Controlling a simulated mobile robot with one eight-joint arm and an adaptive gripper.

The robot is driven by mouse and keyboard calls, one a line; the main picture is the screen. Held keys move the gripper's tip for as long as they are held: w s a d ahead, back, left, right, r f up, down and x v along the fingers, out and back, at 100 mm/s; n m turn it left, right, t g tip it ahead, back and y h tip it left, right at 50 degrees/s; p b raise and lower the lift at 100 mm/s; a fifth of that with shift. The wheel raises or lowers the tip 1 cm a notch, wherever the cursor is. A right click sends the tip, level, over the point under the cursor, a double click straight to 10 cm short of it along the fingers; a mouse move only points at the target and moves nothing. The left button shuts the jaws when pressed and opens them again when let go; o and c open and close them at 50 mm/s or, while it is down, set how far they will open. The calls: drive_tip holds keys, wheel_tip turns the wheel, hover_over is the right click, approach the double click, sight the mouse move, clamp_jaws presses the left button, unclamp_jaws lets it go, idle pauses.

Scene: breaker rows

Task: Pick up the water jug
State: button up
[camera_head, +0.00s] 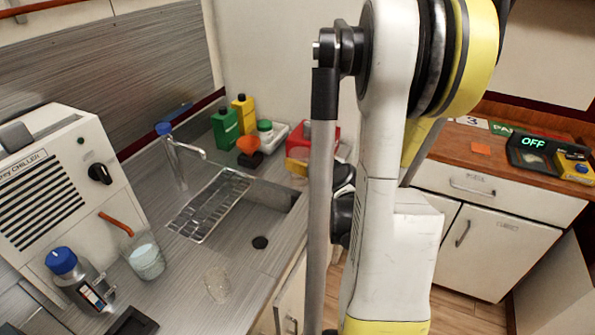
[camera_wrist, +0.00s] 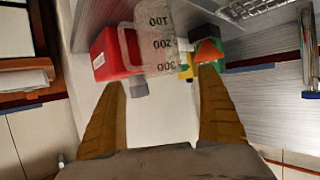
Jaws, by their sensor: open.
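A clear jug with dark volume marks (camera_wrist: 160,45), which I take to be the water jug, shows in the wrist view, upside down and cut by the top edge. It lies ahead of and between the fingertips of my gripper (camera_wrist: 163,78). My gripper is open, with its two yellow-brown fingers apart and nothing clearly held. I cannot tell the exact gap to the jug. In the head view my arm covers most of this area; a yellow fingertip of my gripper (camera_head: 297,167) shows by the counter, and I cannot make out the jug there.
A red container (camera_wrist: 110,52) stands close beside the jug. Green (camera_head: 225,128) and yellow (camera_head: 244,112) bottles stand behind the sink (camera_head: 255,222). A tap (camera_head: 180,155), blue-capped bottle (camera_head: 75,280) and beaker (camera_head: 146,262) stand further left.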

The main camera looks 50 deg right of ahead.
sight(297, 151)
drive_tip(key=b+x, duration=0.2)
drive_tip(key=x, duration=0.3)
drive_tip(key=shift+w, duration=0.45)
drive_tip(key=shift+s+r, duration=0.1)
drive_tip(key=shift+c, duration=0.5)
drive_tip(key=c, duration=1.4)
drive_tip(key=shift+o, duration=0.2)
drive_tip(key=shift+r, duration=0.1)
